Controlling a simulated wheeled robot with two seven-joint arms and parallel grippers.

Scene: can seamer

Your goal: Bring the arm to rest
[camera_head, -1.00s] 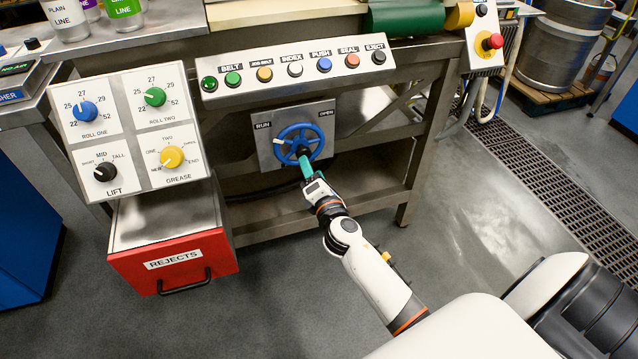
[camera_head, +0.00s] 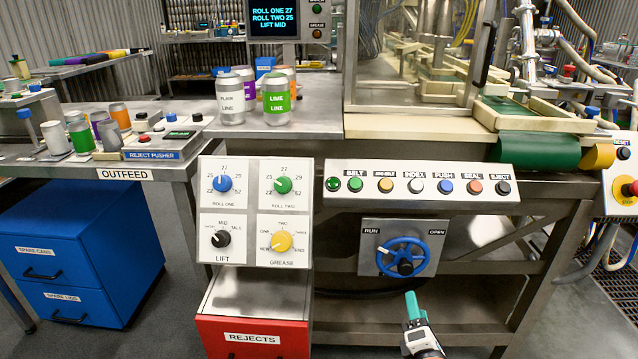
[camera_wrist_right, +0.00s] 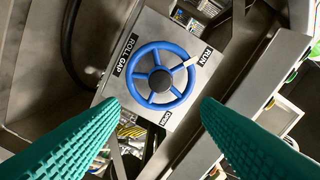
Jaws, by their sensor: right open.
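My right gripper (camera_head: 413,305) is at the lower middle of the head view, below and in front of the blue handwheel (camera_head: 403,257). It is apart from the wheel. In the right wrist view its two teal fingers (camera_wrist_right: 160,118) are spread wide with nothing between them. The handwheel (camera_wrist_right: 161,76) shows beyond the fingertips, on a grey plate marked RUN, OPEN and ROLL GAP. Its pale pointer mark lies toward RUN. My left gripper is not in view.
Above the wheel runs a button panel (camera_head: 420,186). A knob panel (camera_head: 254,212) stands to its left, over the red REJECTS drawer (camera_head: 252,338). The steel frame's lower shelf (camera_head: 450,298) lies behind my gripper. A red emergency stop (camera_head: 629,188) is at far right.

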